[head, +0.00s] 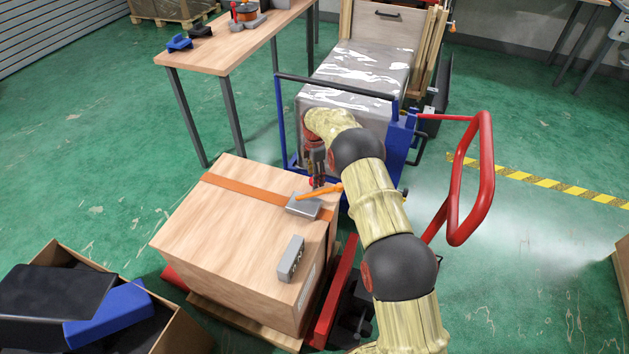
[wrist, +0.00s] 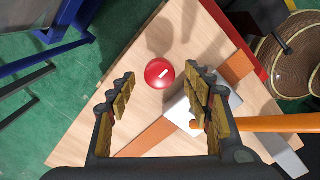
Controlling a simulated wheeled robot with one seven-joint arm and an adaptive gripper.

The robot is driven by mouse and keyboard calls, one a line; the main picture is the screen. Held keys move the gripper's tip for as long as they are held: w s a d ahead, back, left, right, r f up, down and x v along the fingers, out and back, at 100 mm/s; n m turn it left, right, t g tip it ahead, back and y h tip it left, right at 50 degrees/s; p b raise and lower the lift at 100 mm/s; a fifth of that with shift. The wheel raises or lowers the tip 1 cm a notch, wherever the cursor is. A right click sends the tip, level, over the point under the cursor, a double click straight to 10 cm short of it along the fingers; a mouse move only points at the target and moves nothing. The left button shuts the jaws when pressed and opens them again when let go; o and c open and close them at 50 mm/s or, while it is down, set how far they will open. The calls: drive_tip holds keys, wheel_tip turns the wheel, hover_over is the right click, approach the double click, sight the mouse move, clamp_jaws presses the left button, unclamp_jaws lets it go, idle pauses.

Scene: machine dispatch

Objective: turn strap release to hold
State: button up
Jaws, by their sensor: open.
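A wooden-looking box (head: 225,225) bears an orange strap (head: 245,191) across its top. On the strap is a grey metal buckle (head: 302,207) with an orange lever (head: 325,191) sticking out to one side. In the wrist view, the lever (wrist: 265,123) runs right from the buckle (wrist: 178,110), partly behind my right finger. A round red knob with a short white mark (wrist: 159,73) shows between my fingertips. My gripper (head: 317,180) points down at the box's far right corner, open and empty. I cannot read any hold marking.
A grey block (head: 291,258) lies on the box near its right edge. A blue-framed cart with a wrapped load (head: 350,80) stands just behind. A red handle (head: 484,180) rises at right. An open carton (head: 180,325) is at front left, and a table (head: 225,45) at back left.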

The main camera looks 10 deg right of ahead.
drive_tip(key=shift+f, duration=0.85)
drive_tip(key=c, duration=1.2)
drive_tip(key=shift+o, duration=0.2)
